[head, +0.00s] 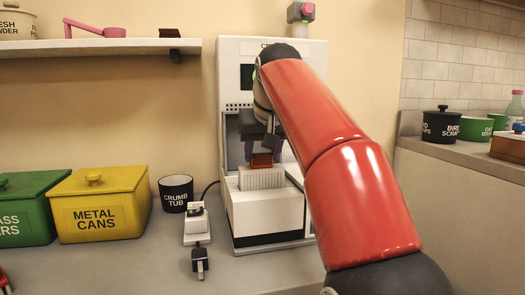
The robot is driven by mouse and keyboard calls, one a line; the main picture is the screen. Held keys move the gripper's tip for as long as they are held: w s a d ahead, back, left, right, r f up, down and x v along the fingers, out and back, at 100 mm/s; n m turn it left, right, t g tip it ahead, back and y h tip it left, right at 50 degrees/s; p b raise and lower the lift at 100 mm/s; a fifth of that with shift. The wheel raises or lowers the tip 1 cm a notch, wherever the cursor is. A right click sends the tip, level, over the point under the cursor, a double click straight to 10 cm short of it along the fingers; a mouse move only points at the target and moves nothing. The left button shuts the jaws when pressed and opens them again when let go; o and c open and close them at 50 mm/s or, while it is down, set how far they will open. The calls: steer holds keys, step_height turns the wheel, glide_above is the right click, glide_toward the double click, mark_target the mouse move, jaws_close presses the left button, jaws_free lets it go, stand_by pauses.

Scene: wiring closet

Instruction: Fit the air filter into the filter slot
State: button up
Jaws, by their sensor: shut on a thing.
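A tall white machine (230,70) stands against the wall with an open recess in its front. The filter slot's opening cannot be made out.
Left of the machine are a crumb tub (176,194), a white power socket (197,224) with a cable, and a black plug (200,263). A yellow metal cans bin (98,208) and a green bin (28,210) stand further left. A shelf (130,46) hangs above.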

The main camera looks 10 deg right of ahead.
mark_target(263, 168)
steer(key=shift+f+b, duration=1.55)
steer(key=shift+f, duration=0.55)
steer(key=o, duration=1.2)
steer(key=shift+r, duration=0.1)
steer(key=shift+p+v, duration=1.45)
steer(key=shift+v, duration=0.75)
steer(key=shift+s+r, duration=0.15)
steer(key=shift+r, duration=0.05)
steer(key=shift+r, duration=0.1)
steer(key=p+v, duration=0.3)
steer(key=v, duration=0.4)
steer(key=shift+g, duration=0.7)
steer(key=s+f, duration=0.7)
steer(key=f, duration=0.4)
steer(key=s+f, duration=0.7)
steer(key=f, duration=0.4)
steer(key=s+f, duration=0.8)
steer(key=f, duration=0.3)
steer(key=shift+f, duration=0.1)
